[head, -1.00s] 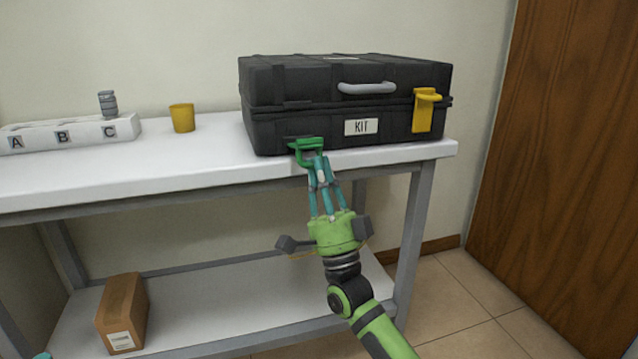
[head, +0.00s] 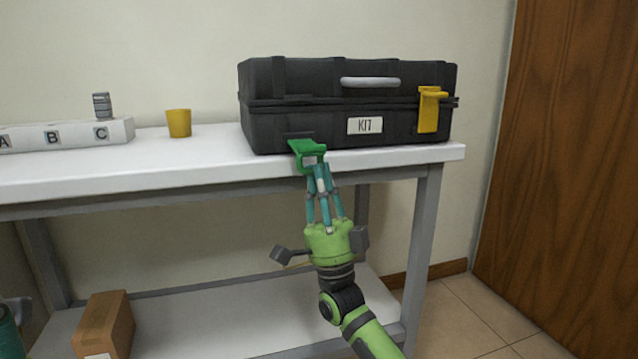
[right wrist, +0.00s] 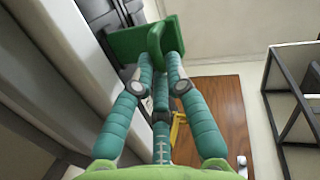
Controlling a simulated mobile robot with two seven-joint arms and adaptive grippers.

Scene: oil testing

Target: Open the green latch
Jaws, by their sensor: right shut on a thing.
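The black case labelled KIT (head: 280,128) stands shut on the white table, near its right end. The green latch (head: 305,147) is at the lower left of the case front. It is folded down and sticks out from the case, above the table's front edge. My right gripper (head: 318,170) is shut on the green latch, reaching it from below and in front. In the right wrist view the fingertips (right wrist: 159,68) close around the lip of the green latch (right wrist: 130,42). A teal and dark piece of my left gripper (head: 10,335) shows at the lower left edge; its fingertips are hidden.
The yellow latch (head: 429,112) sits upright across the lid seam at the right of the case. A yellow cup (head: 179,123) and a white block marked A, B, C (head: 75,137) stand to the left. The table edge (head: 200,182) runs under the latch. A cardboard box (head: 105,322) is on the lower shelf.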

